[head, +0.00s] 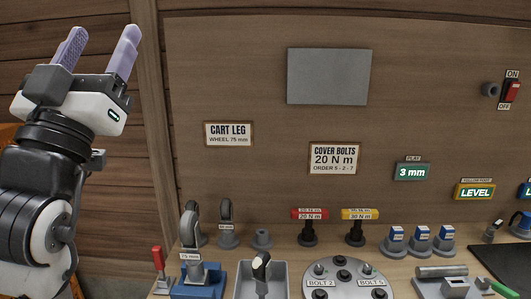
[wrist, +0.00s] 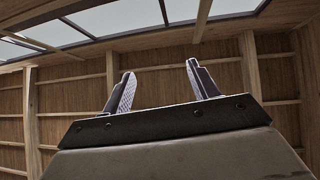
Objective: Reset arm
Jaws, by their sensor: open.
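My gripper (head: 98,52) is raised at the upper left of the head view, its two pale purple fingers pointing up. The fingers are spread apart with nothing between them. In the wrist view my gripper (wrist: 160,88) also shows open and empty, against wooden walls and a ceiling with bright panes. My arm is folded upright at the left, apart from the bench and everything on it.
A wooden bench (head: 210,284) runs along the bottom, with a blue fixture (head: 200,284), a grey bin (head: 280,275), a round bolt plate (head: 345,283), red (head: 309,214) and yellow (head: 360,214) torque tools and several blue-labelled pieces. The board behind carries signs and a red switch (head: 511,91).

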